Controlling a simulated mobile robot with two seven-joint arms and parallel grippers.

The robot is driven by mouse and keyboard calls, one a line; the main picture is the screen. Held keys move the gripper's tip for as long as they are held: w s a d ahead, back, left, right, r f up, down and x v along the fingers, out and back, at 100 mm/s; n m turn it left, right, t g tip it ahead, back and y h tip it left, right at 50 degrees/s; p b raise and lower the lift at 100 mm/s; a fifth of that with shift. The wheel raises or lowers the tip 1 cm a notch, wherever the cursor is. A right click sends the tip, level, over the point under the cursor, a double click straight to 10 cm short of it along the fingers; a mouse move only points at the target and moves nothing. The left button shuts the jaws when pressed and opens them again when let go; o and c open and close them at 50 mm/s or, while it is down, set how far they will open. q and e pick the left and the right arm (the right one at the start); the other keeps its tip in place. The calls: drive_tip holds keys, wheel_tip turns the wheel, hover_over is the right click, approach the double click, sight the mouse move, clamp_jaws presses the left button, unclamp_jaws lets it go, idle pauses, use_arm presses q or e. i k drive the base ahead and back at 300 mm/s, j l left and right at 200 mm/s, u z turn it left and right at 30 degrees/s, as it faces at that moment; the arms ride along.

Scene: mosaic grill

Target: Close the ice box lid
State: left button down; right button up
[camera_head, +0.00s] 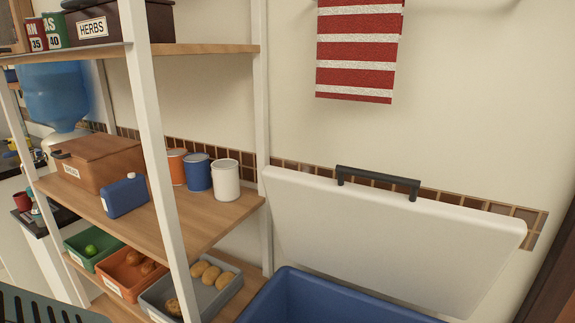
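The ice box (350,302) is a blue open-topped box at the bottom centre-right. Its white lid (390,235) stands raised, tilted back toward the wall, with a black handle (378,182) on its upper edge. The inside of the box is only partly in view, as the picture's lower edge cuts it off. Neither of my grippers shows in this view, and nothing touches the lid or its handle.
A shelf unit with white posts (153,140) stands directly left of the box. It holds a wooden bread box (100,160), canisters (225,179) and food bins (200,290). A striped towel (358,50) hangs above the lid. A dark upright edge (555,265) is at right.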

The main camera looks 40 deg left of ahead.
sight(443, 258)
drive_tip(key=k+l+z, duration=0.6)
drive_tip(key=l, duration=0.25)
